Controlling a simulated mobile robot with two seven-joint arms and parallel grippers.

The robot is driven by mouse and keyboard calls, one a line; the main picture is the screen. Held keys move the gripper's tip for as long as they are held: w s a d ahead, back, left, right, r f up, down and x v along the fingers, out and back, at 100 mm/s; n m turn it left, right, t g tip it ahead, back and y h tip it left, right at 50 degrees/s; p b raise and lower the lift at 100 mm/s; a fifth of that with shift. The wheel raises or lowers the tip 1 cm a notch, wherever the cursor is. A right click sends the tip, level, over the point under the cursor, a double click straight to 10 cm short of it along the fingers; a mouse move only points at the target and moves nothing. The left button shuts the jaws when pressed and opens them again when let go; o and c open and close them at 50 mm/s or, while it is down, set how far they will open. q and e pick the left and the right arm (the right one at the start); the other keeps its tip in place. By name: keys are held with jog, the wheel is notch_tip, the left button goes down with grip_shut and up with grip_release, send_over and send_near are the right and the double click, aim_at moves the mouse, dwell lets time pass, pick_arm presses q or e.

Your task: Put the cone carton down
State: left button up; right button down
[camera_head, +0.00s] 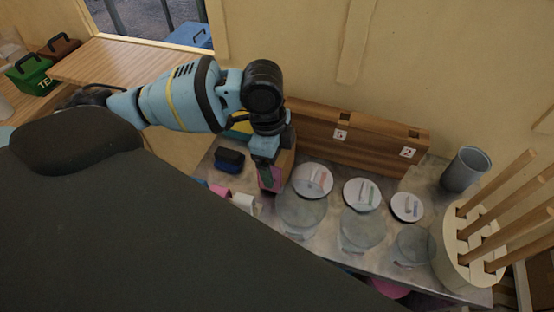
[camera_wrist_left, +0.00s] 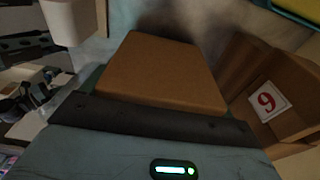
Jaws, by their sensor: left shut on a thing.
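The cone carton is a brown box (camera_wrist_left: 165,68) filling the middle of the left wrist view, right against my gripper. In the head view its brown side (camera_head: 285,168) shows next to the fingers, low over the metal counter (camera_head: 325,243) by the wall. My left gripper (camera_head: 267,168) points down and is shut on the carton; its dark edge also crosses the left wrist view (camera_wrist_left: 150,117). The carton's underside is hidden, so I cannot tell whether it touches the counter. My right gripper is not in view.
A long wooden box (camera_head: 375,148) with number tags stands along the wall. Clear jars (camera_head: 362,228) and several white lids (camera_head: 313,180) crowd the counter to the right. A dark blue box (camera_head: 229,160) sits left of the gripper. A grey cup (camera_head: 466,170) stands at the right.

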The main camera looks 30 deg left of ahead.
pick_arm(q)
jog(key=shift+f, duration=0.6)
jog(key=shift+f, duration=0.15)
jog(key=o, duration=0.9)
